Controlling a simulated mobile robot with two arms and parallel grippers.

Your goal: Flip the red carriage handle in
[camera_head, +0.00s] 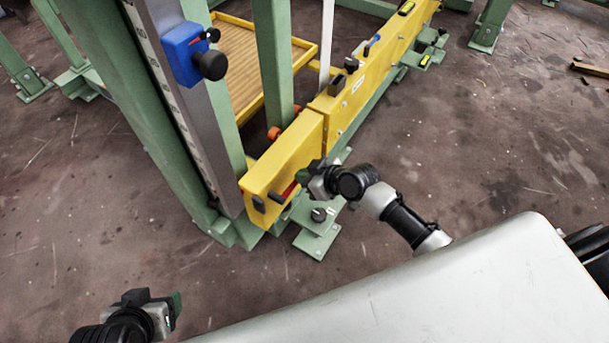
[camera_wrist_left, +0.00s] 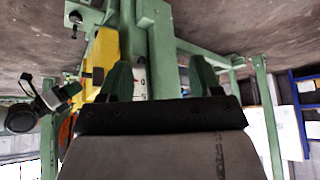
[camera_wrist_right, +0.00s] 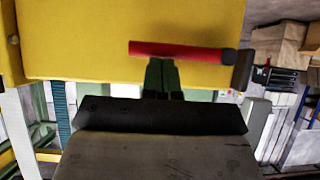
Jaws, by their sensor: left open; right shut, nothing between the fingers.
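The red carriage handle (camera_head: 289,190) is at the near end of the yellow carriage beam (camera_head: 262,172). In the right wrist view the handle (camera_wrist_right: 180,49) is a red bar with a black end, lying across the yellow face (camera_wrist_right: 90,45). My right gripper (camera_head: 303,177) is shut and empty beside the handle. In the right wrist view its closed fingertips (camera_wrist_right: 161,72) sit right at the bar's lower edge; whether they touch cannot be told. My left gripper (camera_head: 174,302) is open and empty, low at the left over the floor, well away from the handle.
A blue block with a black knob (camera_head: 208,62) is on the grey upright rail at the left. Green posts (camera_head: 274,60) and a green foot plate (camera_head: 318,238) stand around the beam. Open floor (camera_head: 250,280) lies between the frame and my body.

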